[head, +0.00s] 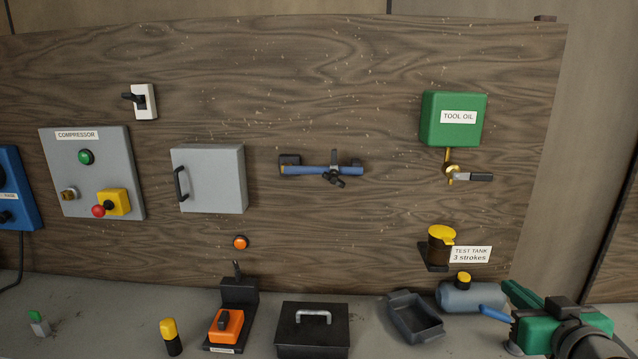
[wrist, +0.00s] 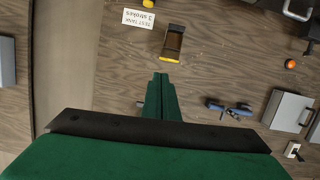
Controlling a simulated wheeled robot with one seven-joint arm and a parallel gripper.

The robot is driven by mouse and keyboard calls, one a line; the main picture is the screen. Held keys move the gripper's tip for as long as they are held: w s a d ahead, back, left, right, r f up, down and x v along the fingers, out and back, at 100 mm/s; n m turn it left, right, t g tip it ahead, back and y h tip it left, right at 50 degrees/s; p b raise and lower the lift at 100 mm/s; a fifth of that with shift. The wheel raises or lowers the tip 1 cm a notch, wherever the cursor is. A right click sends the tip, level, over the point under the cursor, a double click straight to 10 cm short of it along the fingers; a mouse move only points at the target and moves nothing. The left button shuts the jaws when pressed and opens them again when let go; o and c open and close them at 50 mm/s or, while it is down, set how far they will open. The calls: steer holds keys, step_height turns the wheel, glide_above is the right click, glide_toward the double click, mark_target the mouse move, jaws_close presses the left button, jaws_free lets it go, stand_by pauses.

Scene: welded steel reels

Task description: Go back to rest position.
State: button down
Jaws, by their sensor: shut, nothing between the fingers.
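My gripper (head: 512,292) is at the lower right of the head view, a green body with a dark wrist behind it. It is in front of the bench, near the blue-grey tank (head: 470,297) with a yellow cap. In the wrist view its green fingers (wrist: 162,80) are together with nothing between them. The wrist view is upside down. How far the fingertips are from the panel is hard to tell.
The green tool oil box (head: 450,105) and its tap are on the panel above. A blue-handled valve (head: 322,170) and grey cabinet (head: 210,178) are to the left. A dark tray (head: 416,320) and black toolbox (head: 312,333) stand on the bench (head: 90,318).

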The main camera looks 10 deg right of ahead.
steer(key=w+a+f+m, duration=0.1)
steer(key=a+f, duration=0.4)
steer(key=f, duration=0.4)
steer(key=w+a+f, duration=0.2)
steer(key=a+f, duration=0.3)
steer(key=f, duration=0.4)
steer(key=w+a+f+m, duration=0.1)
steer(key=a+f, duration=0.4)
steer(key=f, duration=0.4)
steer(key=s+a+f, duration=0.4)
steer(key=a+f, duration=0.3)
steer(key=a, duration=0.2)
steer(key=s+a+f+n+y, duration=0.1)
steer(key=s+a+f, duration=0.2)
steer(key=s+a, duration=0.35)
steer(key=s+a+f+n+y, duration=0.1)
steer(key=s+a+f, duration=0.2)
steer(key=s+a, duration=0.3)
steer(key=s+a+r+n+t+y, duration=0.1)
steer(key=s+a+r+n+y, duration=0.2)
steer(key=s+a, duration=0.8)
steer(key=v, duration=0.3)
steer(key=shift+s+r, duration=0.2)
